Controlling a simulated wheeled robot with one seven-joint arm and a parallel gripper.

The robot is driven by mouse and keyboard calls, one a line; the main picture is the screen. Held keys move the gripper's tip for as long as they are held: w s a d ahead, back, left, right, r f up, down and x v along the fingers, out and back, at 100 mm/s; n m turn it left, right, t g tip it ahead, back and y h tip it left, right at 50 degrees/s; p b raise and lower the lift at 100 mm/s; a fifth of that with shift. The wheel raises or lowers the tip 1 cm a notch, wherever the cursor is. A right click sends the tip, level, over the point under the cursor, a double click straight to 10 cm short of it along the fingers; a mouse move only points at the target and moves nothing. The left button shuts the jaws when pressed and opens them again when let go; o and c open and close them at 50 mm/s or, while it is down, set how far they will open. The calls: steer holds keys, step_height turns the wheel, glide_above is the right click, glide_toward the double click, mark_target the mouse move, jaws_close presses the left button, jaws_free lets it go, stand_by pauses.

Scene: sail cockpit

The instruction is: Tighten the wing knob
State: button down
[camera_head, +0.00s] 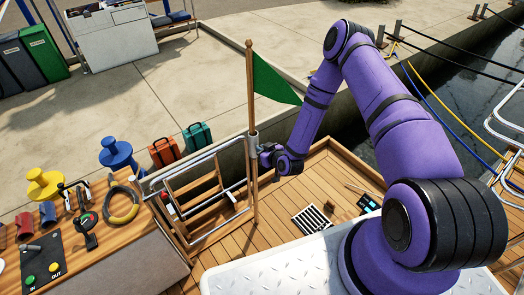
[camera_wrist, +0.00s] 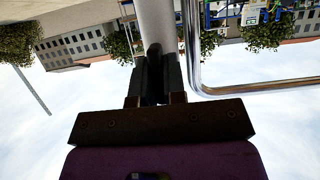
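A green flag (camera_head: 273,85) on a wooden staff (camera_head: 250,75) stands in a grey metal socket (camera_head: 252,143) at the boat's rail. My gripper (camera_head: 262,155) is at the right side of this socket, small and partly hidden in the head view. In the wrist view, the grey tube (camera_wrist: 157,22) rises ahead of my gripper (camera_wrist: 157,75). A dark rounded piece, seemingly the wing knob (camera_wrist: 154,48), sits against the tube between my two fingers. The fingers appear to touch both its sides. The knob's wings and its turn angle are not clear.
A bent steel rail (camera_wrist: 200,80) runs close to the right of my gripper in the wrist view. A wooden ladder frame with rails (camera_head: 200,195) stands left of the staff. A wooden bench (camera_head: 120,235) holds winches and tools. A dark grate (camera_head: 312,219) lies on deck.

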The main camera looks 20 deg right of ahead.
stand_by(0.4)
steer(key=m+y, duration=0.2)
steer(key=m, duration=0.1)
steer(key=shift+d, duration=0.2)
steer(key=shift+w+d+f+m+t+y, duration=0.15)
steer(key=shift+m+y, duration=0.75)
steer(key=shift+m, duration=0.85)
steer(key=shift+s+a+m+t+y, duration=0.1)
steer(key=shift+m+t+y, duration=0.1)
steer(key=shift+m+y, duration=1.1)
steer(key=shift+w+d+f+m+t+y, duration=0.15)
steer(key=shift+m+y, duration=0.35)
steer(key=shift+m, duration=1.65)
steer(key=shift+s+a, duration=0.1)
steer(key=c, duration=1.2)
jaws_free()
